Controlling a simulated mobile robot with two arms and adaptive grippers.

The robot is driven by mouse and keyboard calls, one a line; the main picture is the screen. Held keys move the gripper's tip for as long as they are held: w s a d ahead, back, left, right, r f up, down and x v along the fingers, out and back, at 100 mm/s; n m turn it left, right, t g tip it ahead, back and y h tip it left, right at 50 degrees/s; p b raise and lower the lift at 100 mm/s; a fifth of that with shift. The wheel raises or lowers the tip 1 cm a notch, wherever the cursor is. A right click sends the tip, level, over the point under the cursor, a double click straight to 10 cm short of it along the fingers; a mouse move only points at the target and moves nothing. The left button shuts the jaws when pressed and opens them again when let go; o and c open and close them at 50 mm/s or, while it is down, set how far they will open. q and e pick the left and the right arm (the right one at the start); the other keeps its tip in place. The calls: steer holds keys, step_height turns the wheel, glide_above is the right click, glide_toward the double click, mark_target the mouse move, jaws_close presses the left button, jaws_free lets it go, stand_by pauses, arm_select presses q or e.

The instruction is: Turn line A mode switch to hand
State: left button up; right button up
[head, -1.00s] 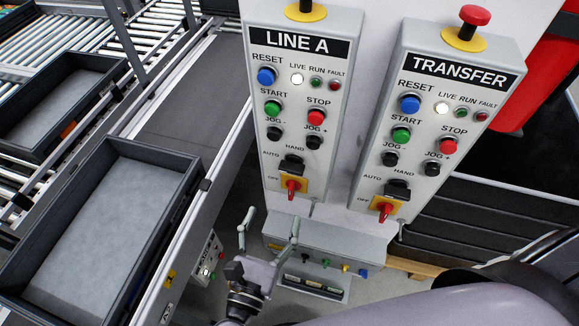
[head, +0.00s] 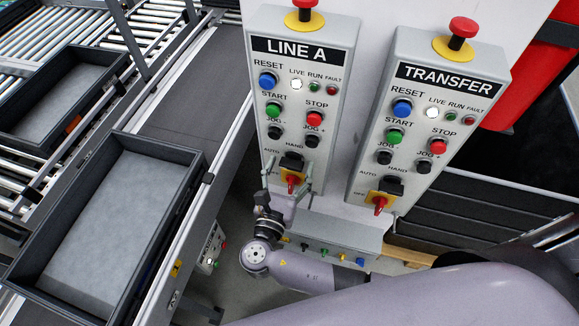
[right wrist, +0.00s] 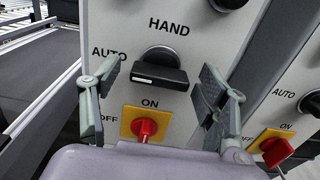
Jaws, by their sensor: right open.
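The LINE A panel (head: 324,72) stands upright in the head view. Its mode switch (head: 291,161) is a black knob below the HAND label and right of AUTO. In the right wrist view the mode switch (right wrist: 158,70) has its bar lying nearly level, with a white mark toward its left, AUTO side. My right gripper (head: 288,174) is open and empty in front of the panel's lower part. In the right wrist view, the right gripper's fingers (right wrist: 161,82) stand either side of the knob, with gaps on both sides. My left gripper is not in view.
A red ON/OFF switch (right wrist: 146,127) on a yellow plate sits just below the knob, between the fingers. The similar TRANSFER panel (head: 449,87) stands close on the right. A conveyor with a grey tray (head: 185,150) lies to the left.

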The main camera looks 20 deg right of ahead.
steer(key=shift+c, duration=0.4)
steer(key=c, duration=1.1)
steer(key=shift+m, duration=0.3)
steer(key=shift+f+m+b, duration=0.15)
steer(key=shift+m+b, duration=7.35)
steer(key=shift+m, duration=1.2)
